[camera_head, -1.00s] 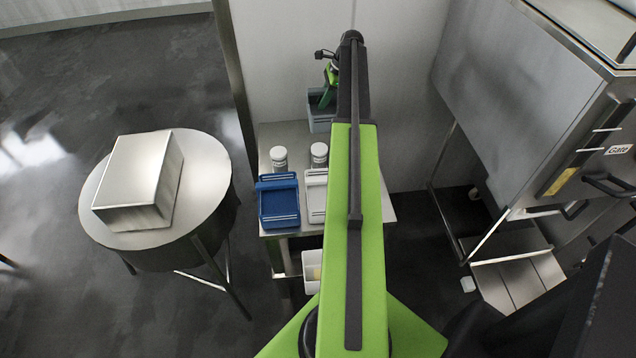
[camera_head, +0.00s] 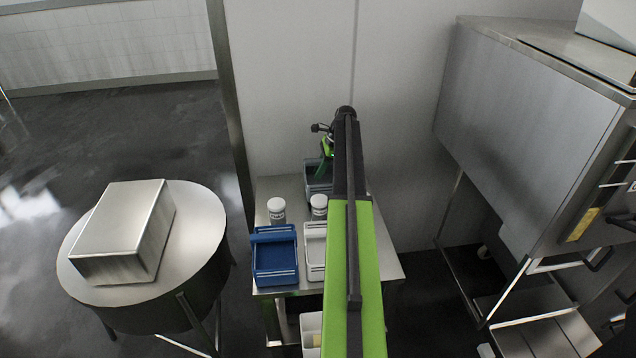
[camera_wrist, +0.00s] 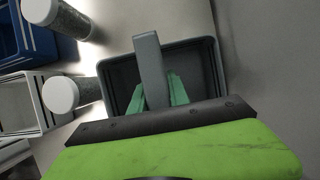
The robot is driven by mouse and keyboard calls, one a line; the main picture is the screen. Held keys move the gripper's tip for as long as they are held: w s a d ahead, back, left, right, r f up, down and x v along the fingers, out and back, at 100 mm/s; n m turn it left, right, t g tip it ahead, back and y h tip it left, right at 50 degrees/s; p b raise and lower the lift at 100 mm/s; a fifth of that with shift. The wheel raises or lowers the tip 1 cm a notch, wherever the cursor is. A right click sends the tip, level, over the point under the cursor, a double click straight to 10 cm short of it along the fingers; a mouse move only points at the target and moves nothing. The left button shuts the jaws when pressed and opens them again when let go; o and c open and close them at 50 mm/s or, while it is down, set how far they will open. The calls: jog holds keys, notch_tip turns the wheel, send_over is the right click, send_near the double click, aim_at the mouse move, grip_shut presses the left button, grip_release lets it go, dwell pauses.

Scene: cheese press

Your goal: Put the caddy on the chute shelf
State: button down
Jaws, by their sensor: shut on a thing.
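The caddy (camera_head: 318,182) is a grey-blue open box with an upright grey handle (camera_wrist: 149,62). It is at the back of the small steel table in the head view, partly behind my arm. My gripper (camera_head: 326,160) is above it, and the wrist view shows its green fingers (camera_wrist: 160,92) closed on the handle, one on each side. I cannot tell whether the caddy touches the tabletop. I cannot identify the chute shelf for certain; a low slatted metal ledge (camera_head: 545,335) shows under the steel machine at the right.
The steel table (camera_head: 385,262) also bears a blue bin (camera_head: 274,262), a white bin (camera_head: 314,250) and two white-lidded jars (camera_head: 277,208). A round table (camera_head: 205,235) with a steel box (camera_head: 125,230) stands left. The steel machine (camera_head: 520,130) stands right, and a wall is behind.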

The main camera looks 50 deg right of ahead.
notch_tip(320, 180, down, 2)
jog(key=shift+f+b, duration=0.1)
jog(key=shift+b, duration=0.35)
jog(key=shift+r, duration=0.25)
jog(key=shift+f, duration=0.2)
jog(key=c, duration=1.3)
grip_release()
jog(key=shift+o, duration=0.2)
jog(key=shift+d+r+p, duration=0.1)
jog(key=shift+r+p, duration=0.45)
jog(key=shift+p, duration=0.05)
jog(key=p+v, duration=1)
jog(key=v, duration=0.1)
jog(key=shift+s+r+p, duration=0.1)
jog(key=shift+r+p, duration=0.15)
jog(key=shift+p, duration=0.05)
jog(key=shift+f, duration=0.15)
